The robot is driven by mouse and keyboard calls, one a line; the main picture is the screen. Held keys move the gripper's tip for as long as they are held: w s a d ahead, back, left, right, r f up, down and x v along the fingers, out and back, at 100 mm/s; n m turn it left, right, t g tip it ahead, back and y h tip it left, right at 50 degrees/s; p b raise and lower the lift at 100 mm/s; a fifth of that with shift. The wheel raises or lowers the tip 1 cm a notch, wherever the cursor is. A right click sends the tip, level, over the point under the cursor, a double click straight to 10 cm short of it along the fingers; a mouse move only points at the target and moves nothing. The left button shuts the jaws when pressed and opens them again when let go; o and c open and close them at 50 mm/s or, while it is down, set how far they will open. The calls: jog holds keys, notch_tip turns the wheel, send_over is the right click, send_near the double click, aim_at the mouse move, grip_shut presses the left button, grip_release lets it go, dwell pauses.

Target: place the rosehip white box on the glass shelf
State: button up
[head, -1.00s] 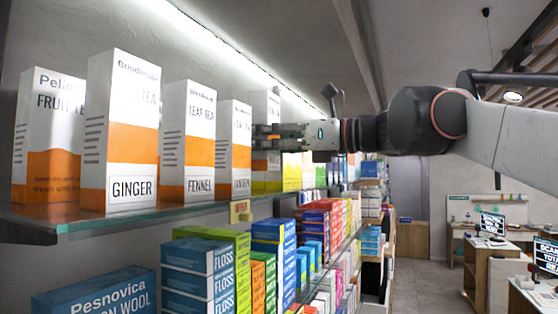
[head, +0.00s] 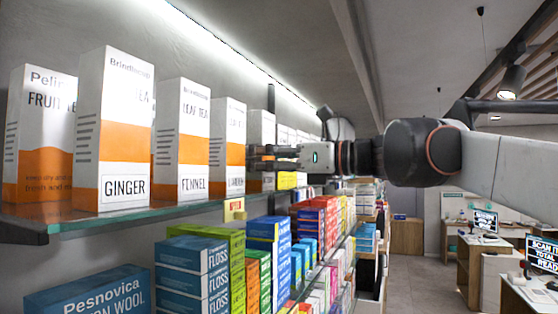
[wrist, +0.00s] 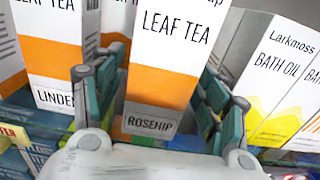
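The rosehip white box (wrist: 165,85), white with an orange band and a ROSEHIP label, stands upright between my gripper's fingers in the wrist view. In the head view it (head: 262,128) is partly hidden by my gripper (head: 262,158). Its base appears level with the neighbouring boxes on the glass shelf (head: 110,221). In the wrist view my gripper (wrist: 158,95) looks open, with a finger on each side of the box and narrow dark gaps between fingers and box.
The linden box (wrist: 55,55) stands close on the left, with fennel (head: 182,140) and ginger (head: 115,130) boxes farther along. A bath oil box (wrist: 280,80) stands on the right. Packed boxes, including floss (head: 192,268), fill the shelf below.

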jog(key=shift+r, duration=0.15)
jog(key=b+v, duration=0.2)
jog(key=v, duration=1)
dwell(1.5)
